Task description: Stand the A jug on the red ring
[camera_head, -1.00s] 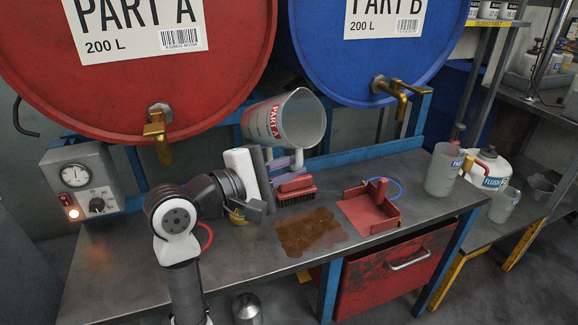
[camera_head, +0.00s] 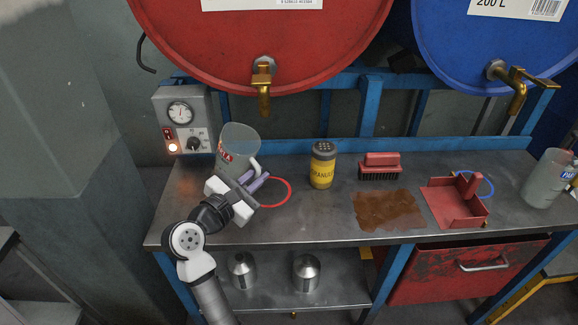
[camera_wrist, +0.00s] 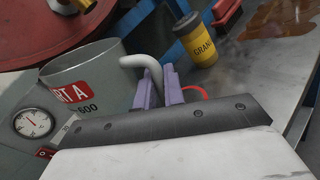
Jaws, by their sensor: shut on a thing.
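The A jug (camera_head: 236,149) is a translucent grey jug with a red label, held by its handle a little tilted, left of the red ring. In the wrist view the jug (camera_wrist: 99,75) shows its "RT A" label, and its handle lies between the purple fingers. My gripper (camera_head: 254,180) is shut on the jug's handle; its fingers also show in the wrist view (camera_wrist: 160,88). The red ring (camera_head: 288,194) lies flat on the bench, right of my gripper, its left part hidden behind the gripper. Whether the jug touches the bench cannot be told.
A yellow granule shaker (camera_head: 322,170) stands right of the ring. A gauge box (camera_head: 184,125) is at left. The red drum's brass tap (camera_head: 264,85) hangs above. A red brush (camera_head: 380,166), brown spill (camera_head: 388,209) and red tray (camera_head: 456,204) lie farther right.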

